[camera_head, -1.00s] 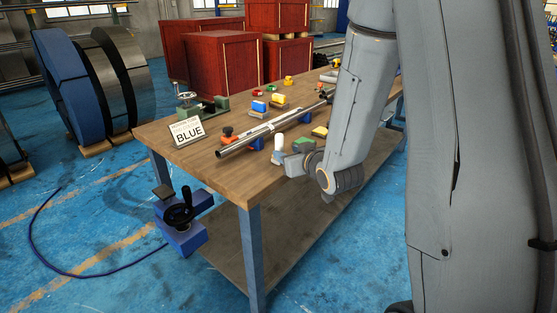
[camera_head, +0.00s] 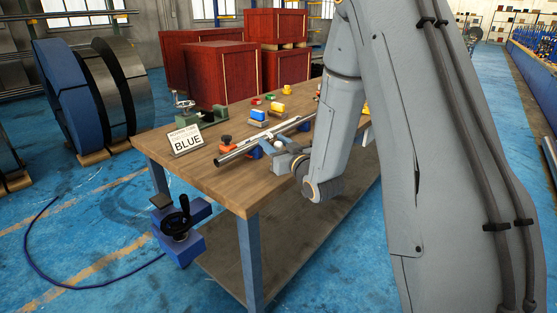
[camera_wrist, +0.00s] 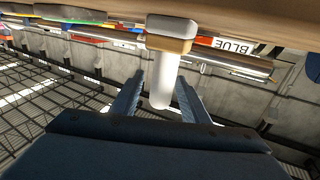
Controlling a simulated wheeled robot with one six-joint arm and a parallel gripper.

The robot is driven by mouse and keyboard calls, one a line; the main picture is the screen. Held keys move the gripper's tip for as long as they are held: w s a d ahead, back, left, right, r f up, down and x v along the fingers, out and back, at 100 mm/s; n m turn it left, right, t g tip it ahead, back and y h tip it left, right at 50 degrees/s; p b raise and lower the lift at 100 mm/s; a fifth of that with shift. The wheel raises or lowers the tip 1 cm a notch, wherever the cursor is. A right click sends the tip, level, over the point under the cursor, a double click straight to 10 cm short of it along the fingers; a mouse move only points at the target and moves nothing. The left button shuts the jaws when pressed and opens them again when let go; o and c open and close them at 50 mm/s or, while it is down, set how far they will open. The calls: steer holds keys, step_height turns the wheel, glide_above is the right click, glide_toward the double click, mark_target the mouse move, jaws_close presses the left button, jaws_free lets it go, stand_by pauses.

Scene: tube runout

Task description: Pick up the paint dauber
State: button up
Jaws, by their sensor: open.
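The paint dauber, which I take to be the white cylinder with a tan band (camera_wrist: 162,82), stands on the wooden table (camera_head: 222,190) near its front edge. In the wrist view the picture is upside down, with the table surface along the top. My gripper (camera_wrist: 159,80) is open, with one finger on each side of the dauber's white end and visible gaps beside it. In the head view my gripper (camera_head: 277,160) is at the table's front edge and mostly hides the dauber.
A long metal tube (camera_head: 245,146) lies on supports just behind the gripper. A sign reading BLUE (camera_head: 186,139) stands at the left.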

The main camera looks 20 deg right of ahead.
steer(key=shift+w+a, duration=0.15)
steer(key=shift+w, duration=0.35)
jaws_close()
